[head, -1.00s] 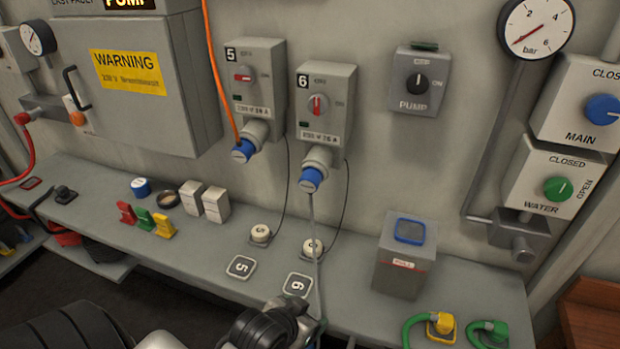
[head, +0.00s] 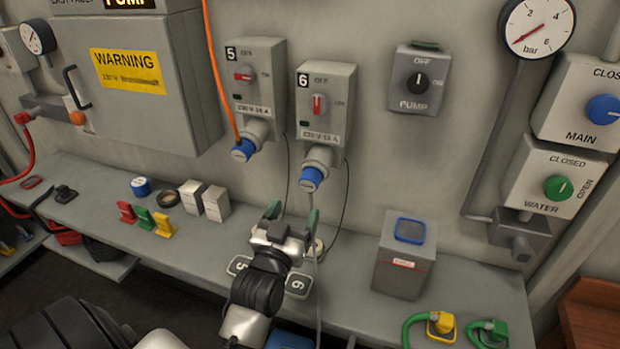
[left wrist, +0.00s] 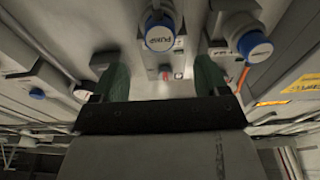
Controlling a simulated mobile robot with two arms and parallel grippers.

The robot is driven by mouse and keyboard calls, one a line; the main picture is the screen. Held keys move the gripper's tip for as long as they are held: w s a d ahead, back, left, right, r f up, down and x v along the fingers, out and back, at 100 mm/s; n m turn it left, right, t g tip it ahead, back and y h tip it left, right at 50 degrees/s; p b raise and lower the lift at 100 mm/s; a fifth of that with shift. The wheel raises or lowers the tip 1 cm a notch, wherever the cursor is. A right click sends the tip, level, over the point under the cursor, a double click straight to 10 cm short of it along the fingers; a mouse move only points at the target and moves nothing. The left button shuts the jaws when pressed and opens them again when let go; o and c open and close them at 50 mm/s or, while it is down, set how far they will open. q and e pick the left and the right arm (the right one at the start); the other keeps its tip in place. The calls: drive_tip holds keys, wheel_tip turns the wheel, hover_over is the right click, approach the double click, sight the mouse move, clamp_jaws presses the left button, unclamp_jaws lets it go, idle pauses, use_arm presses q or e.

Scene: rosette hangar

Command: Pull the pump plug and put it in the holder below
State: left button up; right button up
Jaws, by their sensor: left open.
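The pump plug (head: 312,179), with a blue end, sits in the socket below switch box 6 (head: 326,100). A grey cable hangs down from it. In the left wrist view its blue end, labelled PUMP (left wrist: 160,36), lies ahead, centred beyond the fingertips. My left gripper (head: 292,213) is open and empty below the plug, slightly to its left, with its green fingers pointing up; both fingers also show in the left wrist view (left wrist: 160,78). It partly hides the white cap (head: 319,247) on the shelf. I cannot make out which thing is the holder. My right gripper is not in view.
A second blue plug (head: 243,150) with an orange cable sits under box 5 (head: 255,75). A grey bin (head: 405,262) stands on the shelf to the right. Small coloured clips and white blocks (head: 203,200) stand at left. Thin cords hang beside the sockets.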

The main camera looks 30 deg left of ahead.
sight(308, 187)
use_arm(q)
drive_tip(key=shift+w, duration=0.1)
drive_tip(key=shift+x, duration=4.4)
drive_tip(key=shift+p, duration=0.5)
drive_tip(key=shift+c, duration=0.4)
drive_tip(key=c, duration=1.1)
drive_tip(key=shift+c, duration=0.2)
drive_tip(key=shift+f, duration=0.15)
